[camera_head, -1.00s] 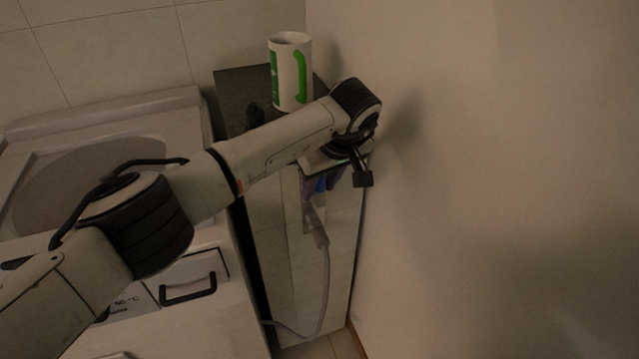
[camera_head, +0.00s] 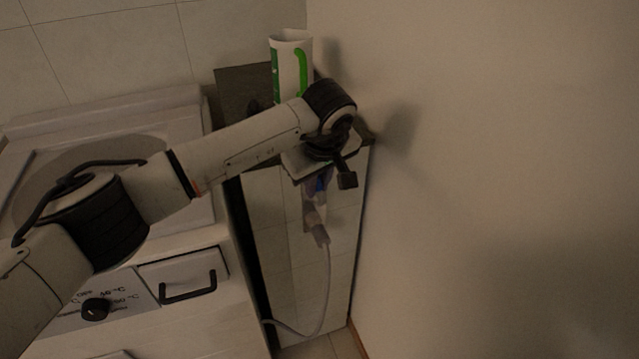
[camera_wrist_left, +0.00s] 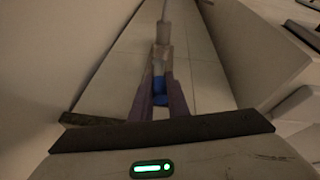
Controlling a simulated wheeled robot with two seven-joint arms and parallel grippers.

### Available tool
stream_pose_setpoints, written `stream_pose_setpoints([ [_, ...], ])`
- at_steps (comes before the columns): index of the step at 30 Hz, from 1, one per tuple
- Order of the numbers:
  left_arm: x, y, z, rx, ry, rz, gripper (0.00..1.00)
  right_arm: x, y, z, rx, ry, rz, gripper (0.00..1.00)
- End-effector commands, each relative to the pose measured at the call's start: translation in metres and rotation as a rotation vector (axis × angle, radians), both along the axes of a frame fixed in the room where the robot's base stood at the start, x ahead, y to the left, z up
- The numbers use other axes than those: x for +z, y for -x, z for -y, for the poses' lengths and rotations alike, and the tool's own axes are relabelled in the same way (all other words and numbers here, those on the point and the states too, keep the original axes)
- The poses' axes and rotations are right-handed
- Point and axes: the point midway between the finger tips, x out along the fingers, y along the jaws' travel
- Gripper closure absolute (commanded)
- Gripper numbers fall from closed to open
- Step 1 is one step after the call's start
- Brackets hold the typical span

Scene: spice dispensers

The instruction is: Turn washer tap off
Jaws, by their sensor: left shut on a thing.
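The washer tap (camera_head: 315,216) is on the tiled wall face in the narrow gap right of the washer, with a grey hose (camera_head: 327,275) hanging from it. Its blue handle (camera_wrist_left: 160,88) shows between the fingers in the left wrist view. My left gripper (camera_head: 317,187) reaches down to the tap from above and is shut on the blue handle. The wrist partly hides the fingers and handle in the head view. In the left wrist view the two purplish fingers (camera_wrist_left: 160,98) flank the handle. My right gripper is not in view.
The white washer (camera_head: 190,238) stands at left, with a dark knob (camera_head: 96,309) and a drawer handle (camera_head: 188,291). A white container with green marks (camera_head: 291,60) stands on the dark ledge (camera_head: 232,88) behind my wrist. A bare wall (camera_head: 480,180) closes the right side.

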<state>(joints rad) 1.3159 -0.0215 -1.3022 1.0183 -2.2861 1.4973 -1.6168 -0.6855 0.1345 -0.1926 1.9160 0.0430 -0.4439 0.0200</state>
Motion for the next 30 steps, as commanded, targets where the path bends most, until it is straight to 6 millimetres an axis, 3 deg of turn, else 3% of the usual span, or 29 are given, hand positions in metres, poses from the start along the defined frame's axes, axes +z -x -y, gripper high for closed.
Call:
stream_pose_setpoints([
  [15,-0.012,0.004,-0.018,0.002,0.335,0.111,1.00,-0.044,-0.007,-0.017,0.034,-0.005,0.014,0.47],
  [30,-0.009,0.006,-0.021,0.002,0.450,0.148,1.00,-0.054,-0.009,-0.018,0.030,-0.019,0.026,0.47],
])
